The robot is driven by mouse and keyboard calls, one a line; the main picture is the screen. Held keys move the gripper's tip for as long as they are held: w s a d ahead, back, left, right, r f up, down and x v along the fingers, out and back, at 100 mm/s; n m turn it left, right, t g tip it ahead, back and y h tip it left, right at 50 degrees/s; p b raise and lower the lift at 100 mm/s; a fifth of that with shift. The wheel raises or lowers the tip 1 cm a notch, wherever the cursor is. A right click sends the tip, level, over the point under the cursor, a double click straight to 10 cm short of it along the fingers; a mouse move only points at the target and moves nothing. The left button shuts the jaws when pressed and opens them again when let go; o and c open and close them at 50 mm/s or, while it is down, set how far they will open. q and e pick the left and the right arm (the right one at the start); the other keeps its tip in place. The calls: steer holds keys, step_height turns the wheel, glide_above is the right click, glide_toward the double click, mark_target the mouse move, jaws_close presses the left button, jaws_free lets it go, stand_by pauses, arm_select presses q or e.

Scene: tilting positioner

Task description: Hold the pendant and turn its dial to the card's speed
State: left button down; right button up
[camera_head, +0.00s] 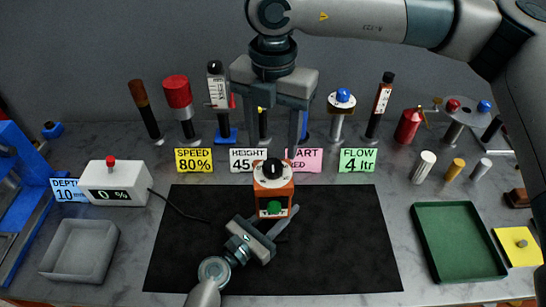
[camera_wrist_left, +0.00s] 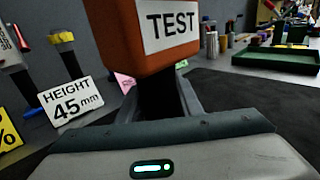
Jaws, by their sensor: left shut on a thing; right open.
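The orange pendant (camera_head: 273,193) stands upright above the black mat, with a black dial (camera_head: 272,169) on top and a green button on its front. In the left wrist view its orange body (camera_wrist_left: 150,50) carries a TEST label. My left gripper (camera_head: 279,214) is shut on the pendant's lower part, its fingers partly hidden. My right gripper (camera_head: 271,146) points down, open and empty, just above and behind the dial in the picture. The yellow card (camera_head: 194,160) reads SPEED 80%. The white display box (camera_head: 114,190) with a red button reads 0 %.
Other cards stand along the back: HEIGHT 45 (camera_head: 252,160), a partly covered pink one (camera_head: 305,160), and FLOW 4 ltr (camera_head: 357,160). Several upright tools stand behind them. A grey tray (camera_head: 48,262) is left, a green tray (camera_head: 424,235) right. The black mat (camera_head: 180,250) is otherwise clear.

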mark_target(273, 164)
steer(key=shift+f, duration=2.9)
steer(key=c, duration=1)
